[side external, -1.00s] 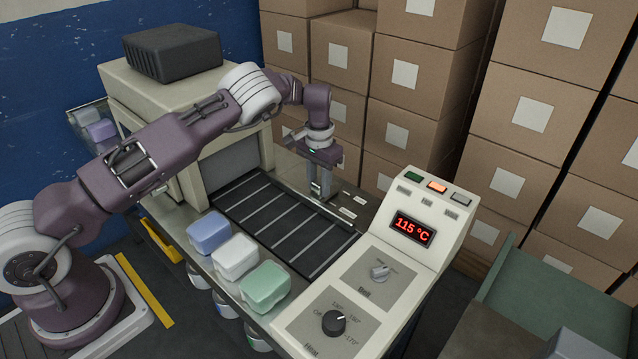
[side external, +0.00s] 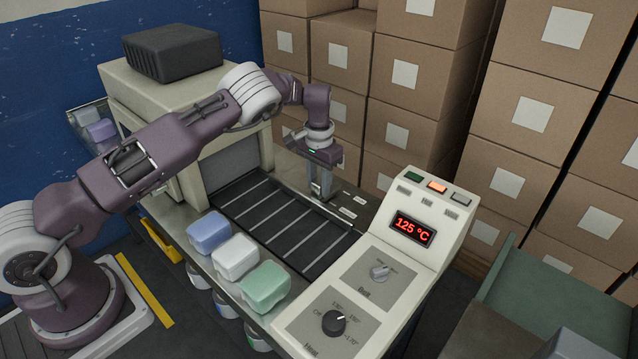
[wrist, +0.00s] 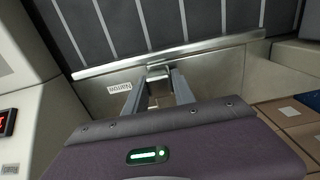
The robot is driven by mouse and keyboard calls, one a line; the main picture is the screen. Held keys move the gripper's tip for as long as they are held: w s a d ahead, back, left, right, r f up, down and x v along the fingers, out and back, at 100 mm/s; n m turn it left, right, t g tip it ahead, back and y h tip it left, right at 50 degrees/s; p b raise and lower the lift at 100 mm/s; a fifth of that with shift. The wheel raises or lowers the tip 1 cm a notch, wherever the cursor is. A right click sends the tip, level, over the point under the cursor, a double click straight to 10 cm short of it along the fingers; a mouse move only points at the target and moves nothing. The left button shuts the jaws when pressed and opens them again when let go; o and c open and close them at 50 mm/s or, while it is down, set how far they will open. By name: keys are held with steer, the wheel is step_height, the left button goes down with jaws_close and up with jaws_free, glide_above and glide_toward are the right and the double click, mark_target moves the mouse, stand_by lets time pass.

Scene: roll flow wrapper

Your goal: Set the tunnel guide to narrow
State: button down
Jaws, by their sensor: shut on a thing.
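My gripper (side external: 321,192) reaches down at the far side of the conveyor belt. In the wrist view my gripper (wrist: 157,80) is shut on a small grey block-like handle (wrist: 158,70), which I take to be the tunnel guide's handle. The handle sits beside the metal rail at the belt's edge. A small white label (wrist: 120,88) lies just left of the fingers; its text is upside down and I cannot read it surely. In the side view the fingers hide the handle.
The dark belt (side external: 285,222) runs out of the beige tunnel housing (side external: 160,92). Blue, white and green packs (side external: 265,287) line its near side. The control panel (side external: 365,305) has two knobs and a red display (side external: 412,230) reading 125 °C. Stacked cartons (side external: 420,95) stand behind.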

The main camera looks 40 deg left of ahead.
stand_by(0.4)
steer(key=shift+s, duration=3.2)
steer(key=c, duration=1)
jaws_free()
steer(key=shift+c, duration=0.2)
steer(key=shift+r, duration=0.15)
step_height(320, 180, up, 7)
